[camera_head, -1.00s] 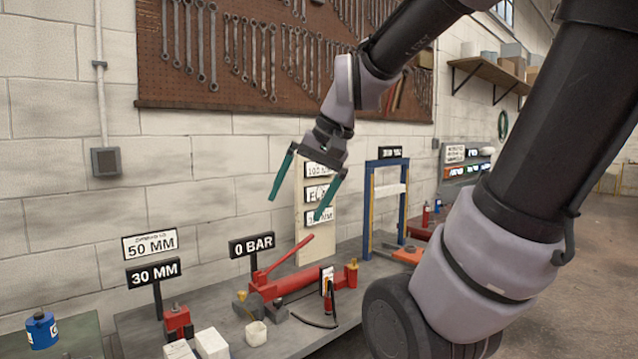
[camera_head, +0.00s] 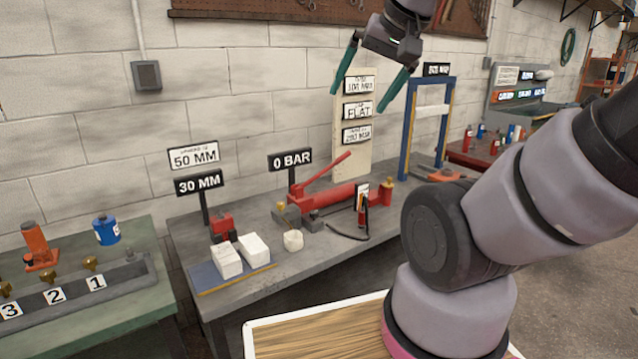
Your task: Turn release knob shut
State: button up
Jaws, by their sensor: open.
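A red hand pump (camera_head: 330,196) lies on the grey bench (camera_head: 215,291), with its red lever (camera_head: 322,174) slanting up to the right. A small brass-coloured knob (camera_head: 281,207) shows at the pump's left end, and a yellow fitting (camera_head: 387,182) stands at its right end. I cannot tell for certain which is the release knob, or how far it is turned. My gripper (camera_head: 358,102) is open and empty, its two teal fingers pointing down. It appears high above the bench, in front of the sign board and apart from the pump.
A "0 BAR" sign (camera_head: 290,159) stands behind the pump. White blocks (camera_head: 240,255) lie left of it, and a blue-and-yellow press frame (camera_head: 407,138) stands to the right. A green bench (camera_head: 137,307) holds a blue canister (camera_head: 106,230). My arm hides part of the right side.

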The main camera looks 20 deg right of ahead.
aim_at(314, 214)
jog(key=i+l, duration=0.1)
jog(key=i, duration=0.35)
jog(key=i+l+z, duration=0.15)
jog(key=i, duration=0.35)
